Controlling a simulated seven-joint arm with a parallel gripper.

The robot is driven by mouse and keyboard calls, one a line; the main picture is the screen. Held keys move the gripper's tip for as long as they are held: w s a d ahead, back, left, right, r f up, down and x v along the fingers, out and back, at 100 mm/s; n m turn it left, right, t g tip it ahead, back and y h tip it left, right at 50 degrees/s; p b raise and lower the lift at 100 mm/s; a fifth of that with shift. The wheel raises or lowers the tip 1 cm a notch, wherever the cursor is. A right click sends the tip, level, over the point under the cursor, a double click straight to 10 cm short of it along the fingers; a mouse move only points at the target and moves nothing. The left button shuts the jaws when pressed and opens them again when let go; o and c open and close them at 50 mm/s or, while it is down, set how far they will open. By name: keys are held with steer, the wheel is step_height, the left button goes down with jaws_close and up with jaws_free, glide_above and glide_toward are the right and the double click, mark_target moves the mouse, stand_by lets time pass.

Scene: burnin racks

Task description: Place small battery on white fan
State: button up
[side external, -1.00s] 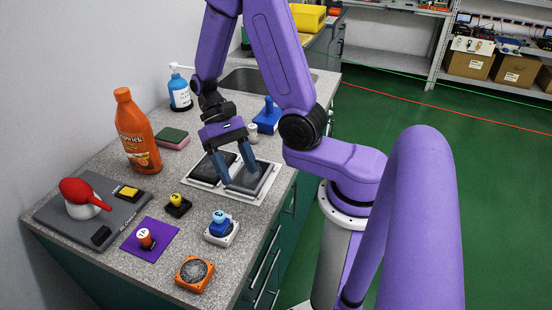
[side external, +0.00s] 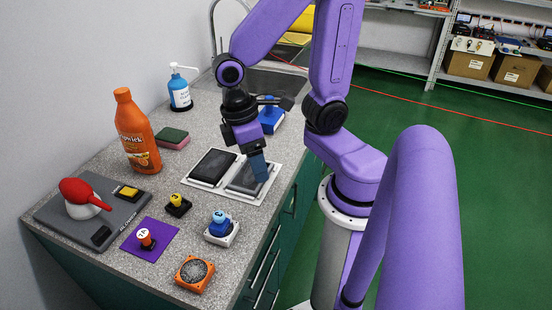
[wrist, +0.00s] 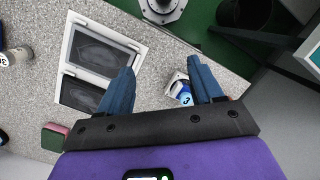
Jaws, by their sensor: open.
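The white fan (side external: 234,237) is a small square frame on the counter front, also in the wrist view (wrist: 172,97). A short blue cylinder with a numbered label (side external: 218,223) stands upright on it; it also shows in the wrist view (wrist: 184,94). It looks like a small battery, but I cannot tell which cylinder the task means.
Two dark panels in white frames (side external: 213,164) lie below my gripper. An orange fan (side external: 194,274) sits at the front edge.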

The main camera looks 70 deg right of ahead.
steer(key=s+n, duration=0.1)
steer(key=s+a+r+n+t, duration=0.1)
steer(key=s+n, duration=0.1)
steer(key=s+r+n+t+y, duration=0.1)
steer(key=s+n, duration=0.1)
steer(key=shift+a+r, duration=0.15)
steer(key=shift+r, duration=0.1)
